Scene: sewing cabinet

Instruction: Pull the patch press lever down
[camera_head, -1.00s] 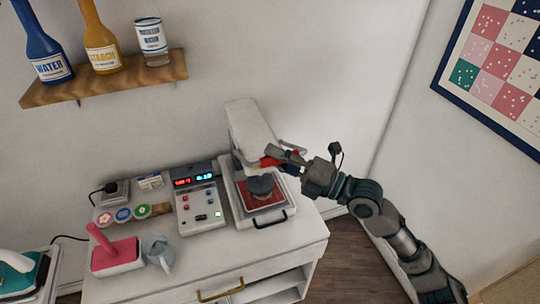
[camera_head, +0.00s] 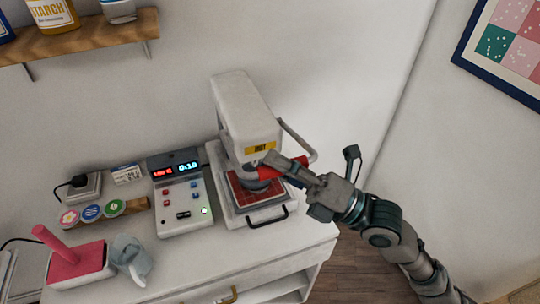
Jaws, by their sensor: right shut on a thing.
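The patch press is a white machine (camera_head: 244,112) with an overhanging head, standing on the cabinet top. Its lever is a metal bar with a red handle (camera_head: 296,164) at the front right of the head. My right gripper (camera_head: 283,167) is shut on the red handle, and its fingers hide part of it. I cannot tell whether the foot touches the patch. My left gripper is not in view.
Left of the press stands a control box (camera_head: 181,194) with lit displays. Further left are a pink block with a handle (camera_head: 78,265), a grey-blue item (camera_head: 130,256) and round colored badges (camera_head: 90,211). A wooden shelf (camera_head: 80,40) hangs above.

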